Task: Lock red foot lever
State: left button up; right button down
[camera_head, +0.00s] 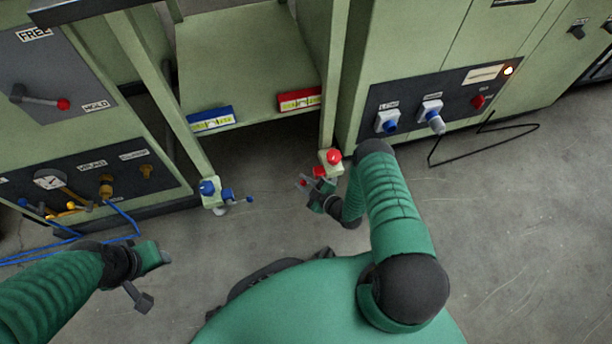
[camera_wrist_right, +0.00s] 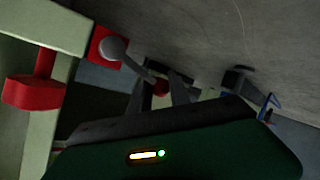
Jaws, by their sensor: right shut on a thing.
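The red foot lever is at the foot of the table leg in the middle of the head view. In the right wrist view, its grey rod (camera_wrist_right: 135,68) runs from a red block (camera_wrist_right: 104,44) to a red tip (camera_wrist_right: 160,87). My right gripper (camera_head: 303,183) is low beside that leg, shut on the lever's red end. The right wrist view shows its fingers (camera_wrist_right: 160,90) on either side of the tip. A round red knob (camera_head: 333,156) sits above the lever. My left gripper (camera_head: 155,279) is open and empty above the floor at lower left.
The other leg has a blue knob (camera_head: 207,187) and a blue-tipped foot lever (camera_head: 238,200). Blue (camera_head: 211,121) and red (camera_head: 299,100) labelled boxes sit on the table's front edge. Cabinets stand on both sides. A black cable (camera_head: 480,145) lies at right. The front floor is clear.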

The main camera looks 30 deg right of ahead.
jog(key=shift+a+f+n+g+h+p, duration=0.25)
jog(key=shift+f+n+g+h+p, duration=0.45)
jog(key=shift+f+n+h, duration=0.4)
jog(key=shift+f, duration=0.1)
jog(key=c, duration=1.2)
grip_release()
